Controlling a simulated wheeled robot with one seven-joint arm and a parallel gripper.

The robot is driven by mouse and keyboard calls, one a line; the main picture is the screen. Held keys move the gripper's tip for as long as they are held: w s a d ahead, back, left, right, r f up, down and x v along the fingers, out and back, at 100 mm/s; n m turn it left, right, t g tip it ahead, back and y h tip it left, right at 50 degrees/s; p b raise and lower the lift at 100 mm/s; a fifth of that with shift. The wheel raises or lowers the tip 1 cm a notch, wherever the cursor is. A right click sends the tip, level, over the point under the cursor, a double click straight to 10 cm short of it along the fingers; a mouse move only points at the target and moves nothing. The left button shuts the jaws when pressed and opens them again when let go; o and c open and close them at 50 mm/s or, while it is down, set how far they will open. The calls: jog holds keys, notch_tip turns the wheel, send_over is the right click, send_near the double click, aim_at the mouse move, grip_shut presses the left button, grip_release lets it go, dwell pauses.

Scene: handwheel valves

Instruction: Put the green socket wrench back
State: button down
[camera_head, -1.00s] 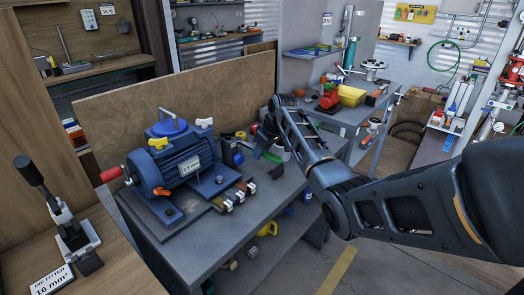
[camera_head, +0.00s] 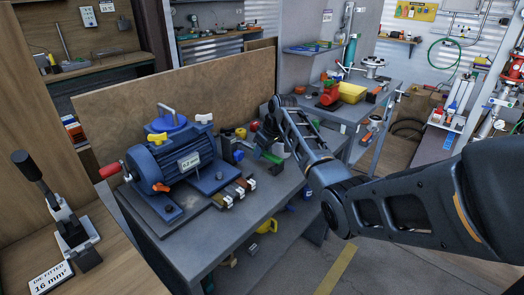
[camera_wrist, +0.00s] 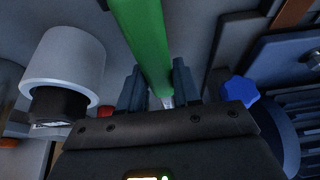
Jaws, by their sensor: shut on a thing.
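The green socket wrench (camera_wrist: 143,38) runs up from between the jaws of my gripper (camera_wrist: 158,88) in the wrist view. The jaws are shut on it, and its upper end leaves the picture. In the head view a green length of it (camera_head: 270,157) shows near the end of my arm, above the grey workbench (camera_head: 252,208). My gripper is small and mostly dark there, so I cannot tell whether the wrench touches anything.
A blue motor (camera_head: 178,160) stands on the bench to the left of my gripper. A white and black cylinder (camera_wrist: 65,62) is at left in the wrist view, and a blue knob (camera_wrist: 241,90) is at right.

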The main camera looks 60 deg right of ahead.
jog(key=shift+f, duration=0.25)
jog(key=shift+c, duration=1.1)
grip_release()
jog(key=shift+r, duration=0.15)
jog(key=shift+p+v, duration=2.9)
jog(key=shift+p, duration=0.5)
